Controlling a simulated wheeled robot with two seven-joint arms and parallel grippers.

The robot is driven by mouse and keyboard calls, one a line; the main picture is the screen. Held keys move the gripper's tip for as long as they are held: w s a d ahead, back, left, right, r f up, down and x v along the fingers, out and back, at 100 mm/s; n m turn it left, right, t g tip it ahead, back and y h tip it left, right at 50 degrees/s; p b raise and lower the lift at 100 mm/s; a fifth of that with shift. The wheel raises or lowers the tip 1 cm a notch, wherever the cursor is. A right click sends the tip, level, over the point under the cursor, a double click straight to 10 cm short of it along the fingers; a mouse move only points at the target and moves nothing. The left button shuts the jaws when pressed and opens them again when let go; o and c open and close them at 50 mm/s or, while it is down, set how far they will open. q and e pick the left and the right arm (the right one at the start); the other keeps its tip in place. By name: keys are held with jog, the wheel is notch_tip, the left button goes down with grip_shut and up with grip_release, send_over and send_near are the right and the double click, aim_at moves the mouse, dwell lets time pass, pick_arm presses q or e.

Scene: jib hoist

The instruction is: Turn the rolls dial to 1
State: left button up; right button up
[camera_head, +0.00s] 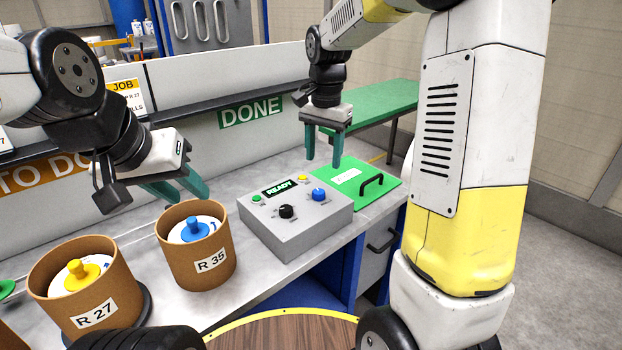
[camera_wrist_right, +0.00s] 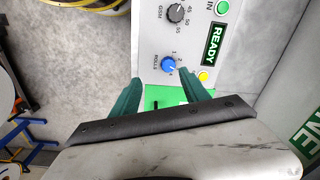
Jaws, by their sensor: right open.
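The rolls dial (camera_head: 319,194) is a blue knob on the sloped top of a grey control box (camera_head: 285,232). In the right wrist view the rolls dial (camera_wrist_right: 168,64) has the label ROLLS and small numbers beside it. Its exact setting is too small to tell. My right gripper (camera_head: 322,165) is open and empty, with its fingers pointing down above and behind the dial. In its wrist view the right gripper (camera_wrist_right: 157,78) has its fingertips on either side just below the dial, apart from it. My left gripper (camera_head: 190,196) is open and empty above the blue-knobbed canister.
The box also carries a black GSM dial (camera_head: 286,212), a READY display (camera_head: 280,187), a green button (camera_head: 256,198) and a yellow button (camera_head: 303,178). Canisters R 35 (camera_head: 195,265) and R 27 (camera_head: 88,290) stand left. A green handled plate (camera_head: 352,189) lies behind right.

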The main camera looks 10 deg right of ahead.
aim_at(318, 191)
jog(key=shift+m+g+h, duration=0.3)
jog(key=shift+m+g, duration=0.2)
jog(key=shift+m, duration=0.2)
jog(key=w+f, duration=0.1)
jog(key=f, duration=0.1)
jog(key=w+f, duration=0.1)
jog(key=w, duration=0.1)
jog(key=shift+w+a+f, duration=0.2)
jog(key=shift+a+f, duration=0.2)
jog(key=shift+w+f, duration=0.1)
jog(key=shift+f, duration=0.2)
notch_tip(318, 191, down, 8)
jog(key=shift+d+r, duration=0.1)
jog(key=shift+r, duration=0.15)
grip_shut()
